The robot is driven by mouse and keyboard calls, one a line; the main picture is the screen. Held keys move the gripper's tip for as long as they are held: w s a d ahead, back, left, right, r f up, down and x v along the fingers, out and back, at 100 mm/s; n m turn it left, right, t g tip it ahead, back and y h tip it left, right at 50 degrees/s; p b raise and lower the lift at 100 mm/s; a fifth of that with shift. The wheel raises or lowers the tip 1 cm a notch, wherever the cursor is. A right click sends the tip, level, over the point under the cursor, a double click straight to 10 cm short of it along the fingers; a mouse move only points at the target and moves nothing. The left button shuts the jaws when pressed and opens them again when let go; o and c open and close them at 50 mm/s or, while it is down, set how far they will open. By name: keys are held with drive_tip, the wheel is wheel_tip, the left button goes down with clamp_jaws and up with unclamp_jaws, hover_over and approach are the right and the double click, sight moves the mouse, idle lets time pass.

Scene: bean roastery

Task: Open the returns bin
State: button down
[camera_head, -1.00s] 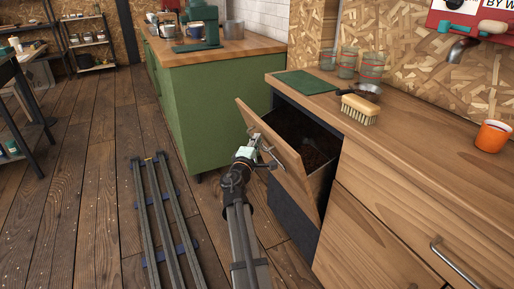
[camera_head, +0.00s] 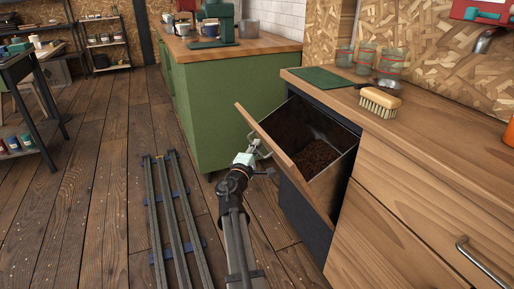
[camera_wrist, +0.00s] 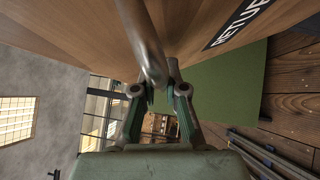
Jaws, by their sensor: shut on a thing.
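The returns bin's wooden front (camera_head: 290,158) is tilted outward at the top, and the bin stands open. Dark brown grounds (camera_head: 316,156) show inside its dark-walled box. My gripper (camera_head: 254,153) is at the outer side of the front, near its upper part. In the wrist view my gripper (camera_wrist: 160,92) is shut on the metal bar handle (camera_wrist: 146,45) of the bin. Part of a dark label (camera_wrist: 240,22) with white letters shows on the wooden front there. The handle is mostly hidden in the head view.
The wooden counter (camera_head: 430,134) above and right of the bin holds a brush (camera_head: 380,102), glasses (camera_head: 391,63) and a green mat (camera_head: 318,78). A green cabinet (camera_head: 225,115) stands behind the bin. Floor rails (camera_head: 172,210) run at left; plank floor around them is clear.

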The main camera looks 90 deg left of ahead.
drive_tip(key=c, duration=1.2)
unclamp_jaws()
drive_tip(key=shift+s, duration=0.1)
drive_tip(key=v, duration=1.2)
